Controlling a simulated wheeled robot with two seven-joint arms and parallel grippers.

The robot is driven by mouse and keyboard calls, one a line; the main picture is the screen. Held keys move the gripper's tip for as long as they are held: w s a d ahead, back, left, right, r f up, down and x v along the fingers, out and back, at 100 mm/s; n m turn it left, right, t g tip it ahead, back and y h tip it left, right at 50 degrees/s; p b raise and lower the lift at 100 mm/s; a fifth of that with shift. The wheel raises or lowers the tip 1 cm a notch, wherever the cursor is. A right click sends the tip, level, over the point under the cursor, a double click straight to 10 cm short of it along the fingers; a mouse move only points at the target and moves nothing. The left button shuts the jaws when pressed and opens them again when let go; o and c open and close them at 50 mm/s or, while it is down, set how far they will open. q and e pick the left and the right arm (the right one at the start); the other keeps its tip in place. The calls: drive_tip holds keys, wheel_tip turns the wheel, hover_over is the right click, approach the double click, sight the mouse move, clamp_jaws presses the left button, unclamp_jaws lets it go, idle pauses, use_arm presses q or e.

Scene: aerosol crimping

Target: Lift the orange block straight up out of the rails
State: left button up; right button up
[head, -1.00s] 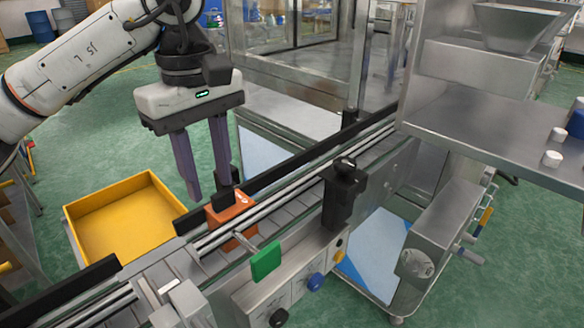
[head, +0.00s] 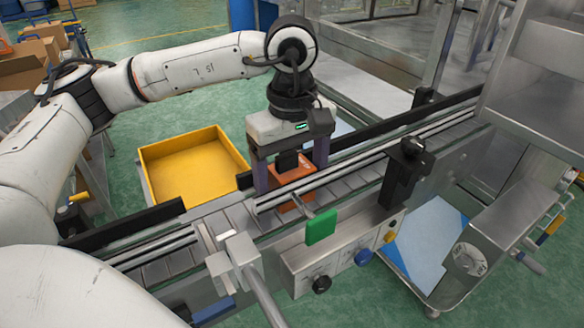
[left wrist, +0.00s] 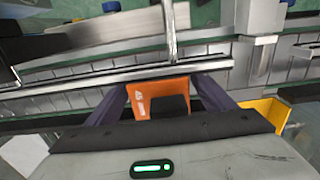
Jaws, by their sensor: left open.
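The orange block (head: 291,172) sits between the rails of the conveyor (head: 345,178), with a dark part on its top. My left gripper (head: 290,178) is over it from above, one finger on each side. The fingers are open. In the left wrist view the block (left wrist: 150,95) lies between the two dark purple fingers (left wrist: 165,98); whether either finger touches it I cannot tell. My right gripper is not in view.
A yellow bin (head: 190,168) stands behind the conveyor. A green plate (head: 321,227) on a rod sticks out in front of the block. A black post (head: 403,172) stands to the right on the conveyor's near side. Black guards line the far side.

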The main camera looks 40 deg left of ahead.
sight(292, 153)
use_arm(q)
drive_tip(key=shift+f, duration=0.1)
drive_tip(key=c, duration=1.3)
drive_tip(key=shift+r+p, duration=2.25)
drive_tip(key=shift+r, duration=1.45)
drive_tip(key=shift+c, duration=0.2)
drive_tip(key=shift+r+p, duration=0.3)
drive_tip(key=shift+r, duration=0.75)
drive_tip(key=shift+c, duration=0.5)
